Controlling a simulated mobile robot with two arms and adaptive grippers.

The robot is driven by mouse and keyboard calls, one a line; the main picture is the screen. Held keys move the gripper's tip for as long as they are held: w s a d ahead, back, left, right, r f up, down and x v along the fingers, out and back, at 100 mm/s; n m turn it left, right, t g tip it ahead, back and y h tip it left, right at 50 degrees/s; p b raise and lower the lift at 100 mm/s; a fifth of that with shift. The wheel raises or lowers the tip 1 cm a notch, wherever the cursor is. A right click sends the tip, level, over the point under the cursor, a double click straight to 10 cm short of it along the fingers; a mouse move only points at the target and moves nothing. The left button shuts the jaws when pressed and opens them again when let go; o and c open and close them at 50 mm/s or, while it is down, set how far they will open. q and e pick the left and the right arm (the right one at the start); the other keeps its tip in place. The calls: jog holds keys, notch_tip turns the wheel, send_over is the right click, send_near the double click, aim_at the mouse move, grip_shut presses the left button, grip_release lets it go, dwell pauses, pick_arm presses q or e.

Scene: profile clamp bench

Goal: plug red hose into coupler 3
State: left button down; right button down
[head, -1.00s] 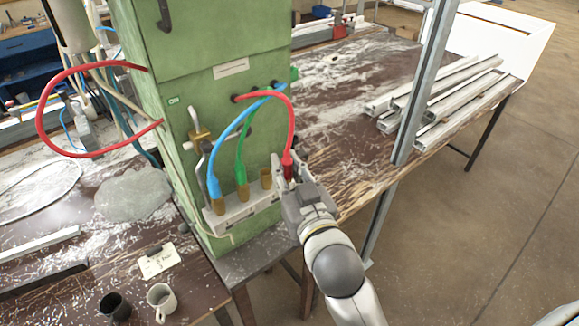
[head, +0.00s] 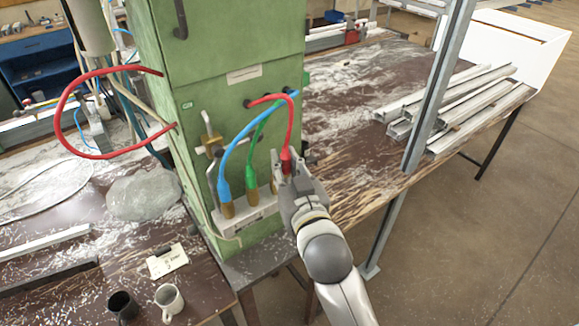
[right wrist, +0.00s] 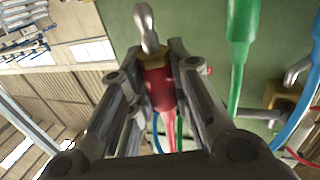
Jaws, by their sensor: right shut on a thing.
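The red hose (head: 290,119) arches from the green cabinet's front and runs down to its red end. My right gripper (head: 285,172) is shut on that end, which shows between the fingers in the right wrist view (right wrist: 160,86). A brass piece (right wrist: 150,61) and a rounded silver piece show beyond it there. The pale coupler block (head: 240,223) is at the cabinet's foot; the blue hose (head: 226,168) and green hose (head: 250,165) sit on its first two brass couplers. The third brass coupler (head: 274,187) is partly hidden by my gripper; I cannot tell whether the red end touches it. My left gripper is out of view.
The green cabinet (head: 232,42) stands behind the couplers, with a brass valve (head: 208,142) on its front. A grey upright post (head: 432,95) stands to the right. Metal profiles (head: 460,105) lie on the right table. Two mugs (head: 169,300) stand at front left.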

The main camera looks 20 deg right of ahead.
aim_at(270, 146)
jog(key=shift+w+a, duration=0.25)
jog(key=shift+w, duration=0.4)
jog(key=shift+w+a, duration=0.2)
jog(key=shift+w, duration=0.4)
jog(key=shift+w+a, duration=0.25)
jog(key=shift+w, duration=0.4)
jog(key=shift+p, duration=0.45)
jog(key=shift+f, duration=0.35)
dwell(1.0)
jog(key=shift+f, duration=0.55)
dwell(1.5)
jog(key=shift+s+f+b, duration=0.1)
jog(key=shift+f+b, duration=0.6)
jog(key=shift+f, duration=0.6)
dwell(0.9)
